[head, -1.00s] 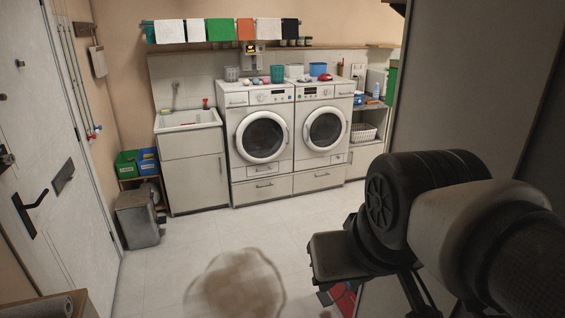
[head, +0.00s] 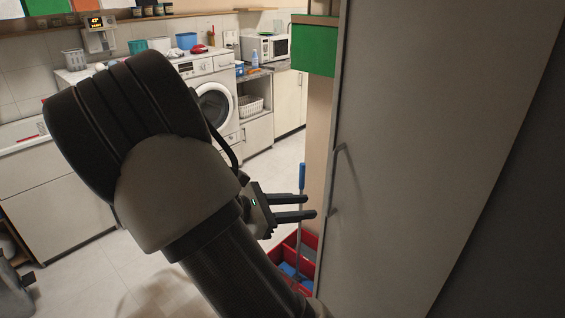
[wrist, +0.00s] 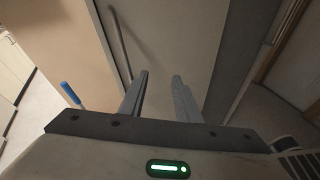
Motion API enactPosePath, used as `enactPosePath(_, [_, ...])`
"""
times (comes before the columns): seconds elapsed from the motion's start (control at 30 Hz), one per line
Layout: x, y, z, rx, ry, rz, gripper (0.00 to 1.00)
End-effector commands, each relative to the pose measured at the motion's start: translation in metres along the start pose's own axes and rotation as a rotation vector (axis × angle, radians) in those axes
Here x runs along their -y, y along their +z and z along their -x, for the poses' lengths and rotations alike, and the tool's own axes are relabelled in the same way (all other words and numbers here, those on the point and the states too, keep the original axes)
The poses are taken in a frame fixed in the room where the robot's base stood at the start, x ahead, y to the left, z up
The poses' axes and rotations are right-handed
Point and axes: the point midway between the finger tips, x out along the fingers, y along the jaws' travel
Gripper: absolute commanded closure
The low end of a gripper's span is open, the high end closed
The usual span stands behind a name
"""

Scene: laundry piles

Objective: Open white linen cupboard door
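The tall white linen cupboard door (head: 430,150) stands at the right in the head view and looks closed. Its long thin handle (head: 338,180) runs upright near the door's left edge. My gripper (head: 312,207) is open and empty, with its fingers pointing right, close to the handle's lower part. In the wrist view the two fingers (wrist: 160,85) are apart in front of the door (wrist: 185,35). The handle (wrist: 122,40) shows there beyond and left of the fingers. I see no contact with the handle.
A red crate (head: 290,262) with a blue-handled tool (head: 302,180) stands on the floor beside the cupboard. A green box (head: 313,48) is on a shelf above. A washing machine (head: 215,100), a microwave (head: 265,43) and a sink cabinet (head: 60,190) stand behind. Some floor is clear.

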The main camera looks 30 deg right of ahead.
Motion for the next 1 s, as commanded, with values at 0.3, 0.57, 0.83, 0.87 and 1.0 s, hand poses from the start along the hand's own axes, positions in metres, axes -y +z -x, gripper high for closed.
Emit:
enactPosePath(0.3, [-0.054,-0.021,0.010,0.279,0.214,0.245,0.70])
enactPosePath(0.57, [-0.063,-0.012,-0.023,0.285,0.215,0.250,0.70])
enactPosePath(0.83, [-0.077,0.003,-0.079,0.284,0.214,0.250,0.70])
enactPosePath(0.87, [-0.079,0.005,-0.086,0.285,0.214,0.249,0.70])
enactPosePath(1.0, [-0.086,0.011,-0.113,0.283,0.214,0.248,0.70])
